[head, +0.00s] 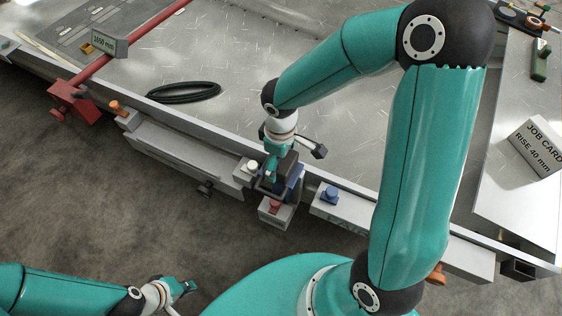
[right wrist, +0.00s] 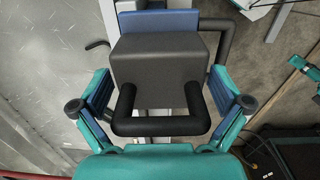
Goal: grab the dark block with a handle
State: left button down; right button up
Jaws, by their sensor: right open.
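The dark block (right wrist: 165,66) fills the middle of the right wrist view, with its black U-shaped handle (right wrist: 160,128) toward my palm. A blue part (right wrist: 158,22) lies directly behind the block. My right gripper (right wrist: 165,105) is open, with one blue-padded finger on each side of the block and handle. I see gaps between the fingers and the block. In the head view the right gripper (head: 274,166) is at the hull's near edge, largely covering the block. My left gripper (head: 188,287) is low at the left, away from the block; its finger opening is unclear.
Grey boxes with a red knob (head: 275,206), a blue knob (head: 330,193) and a white knob (head: 252,165) sit near the right gripper along the edge. A black cable coil (head: 183,92) lies on the metal plate. A job card (head: 538,147) stands at right.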

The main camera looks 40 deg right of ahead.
jog(key=c, duration=1.5)
jog(key=shift+c, duration=0.8)
jog(key=shift+r, duration=0.1)
